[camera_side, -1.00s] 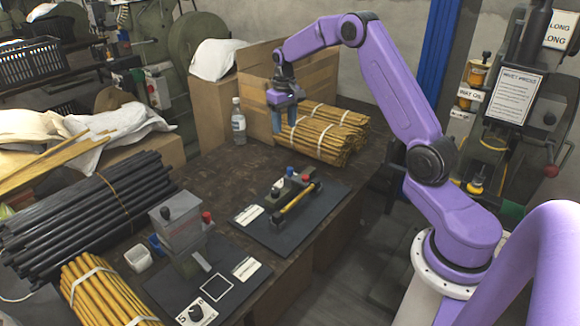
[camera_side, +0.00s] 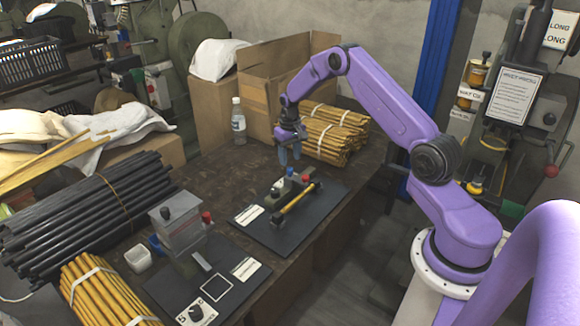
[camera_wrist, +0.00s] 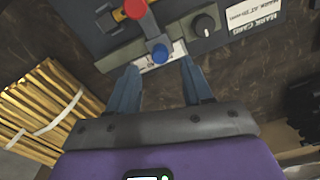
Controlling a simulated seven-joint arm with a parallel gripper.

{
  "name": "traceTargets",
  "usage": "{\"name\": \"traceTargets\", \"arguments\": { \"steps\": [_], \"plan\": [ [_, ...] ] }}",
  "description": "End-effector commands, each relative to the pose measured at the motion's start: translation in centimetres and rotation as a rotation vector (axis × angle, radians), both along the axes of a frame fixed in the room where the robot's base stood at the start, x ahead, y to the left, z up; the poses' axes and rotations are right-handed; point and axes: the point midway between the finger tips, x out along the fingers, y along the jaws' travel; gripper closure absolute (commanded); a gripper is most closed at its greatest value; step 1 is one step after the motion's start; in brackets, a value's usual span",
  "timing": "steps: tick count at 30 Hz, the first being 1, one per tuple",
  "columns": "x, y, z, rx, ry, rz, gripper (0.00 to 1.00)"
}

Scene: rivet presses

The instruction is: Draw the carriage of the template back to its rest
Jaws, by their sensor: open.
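The template is a small fixture on a dark mat (camera_side: 258,228) in the middle of the bench. It has a grey bar with a black knob (camera_side: 275,191), a yellow rod (camera_side: 297,199), a red knob (camera_side: 305,179) and a blue knob (camera_side: 290,172). Which piece is the carriage I cannot tell for sure. In the wrist view the blue knob (camera_wrist: 159,52) lies ahead between the fingertips, and the red knob (camera_wrist: 135,9) is beyond it. My gripper (camera_side: 290,158) is open and empty, just above the far end of the fixture. It also shows in the wrist view (camera_wrist: 161,68).
A grey press (camera_side: 180,228) with a dial (camera_side: 196,314) stands front left. Yellow rod bundles (camera_side: 335,132) lie behind my gripper. A bottle (camera_side: 238,122) and a cardboard box (camera_side: 262,88) stand at the back. A printed card (camera_wrist: 255,12) lies beside the fixture.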

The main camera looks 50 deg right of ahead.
Motion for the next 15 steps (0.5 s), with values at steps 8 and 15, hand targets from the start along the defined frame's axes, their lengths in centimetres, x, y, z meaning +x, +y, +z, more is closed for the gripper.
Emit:
{"name": "traceTargets", "arguments": {
  "steps": [8,15],
  "plan": [
    [0.0,0.0,-3.8,0.0,0.001,-0.001,0.5],
    [0.0,0.0,-4.7,0.0,-0.001,-0.001,0.5]
  ]
}}
